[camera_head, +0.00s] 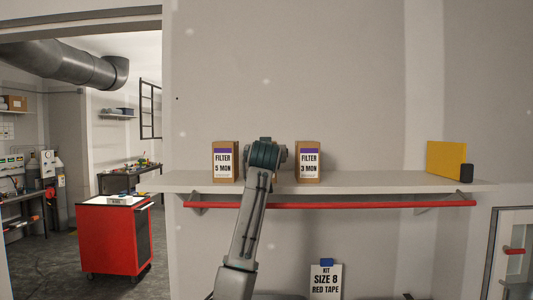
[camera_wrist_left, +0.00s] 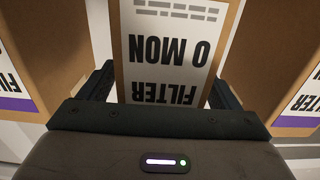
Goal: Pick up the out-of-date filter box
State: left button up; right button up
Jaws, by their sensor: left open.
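In the left wrist view a brown filter box (camera_wrist_left: 168,95) shows its white label upside down, reading "FILTER 0 MON". My left gripper (camera_wrist_left: 160,82) is open, with one finger on each side of this box; whether they touch it I cannot tell. In the head view my left wrist (camera_head: 265,155) hides this box at the shelf. The box labelled "FILTER 5 MON" (camera_head: 225,162) stands left of my wrist and the box labelled "FILTER 3 MON" (camera_head: 308,162) stands right of it. My right gripper is not in view.
The boxes stand on a pale wall shelf (camera_head: 380,183) with a red rail (camera_head: 350,205) below its front. A yellow panel (camera_head: 445,158) and a small black object (camera_head: 467,173) are at its right end. The shelf between is bare. Neighbouring boxes stand close to both fingers.

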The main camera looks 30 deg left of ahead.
pick_arm(q)
jog(key=shift+w+a, duration=0.4)
jog(key=shift+w+f, duration=0.1)
jog(key=shift+w, duration=0.1)
jog(key=c, duration=1.2)
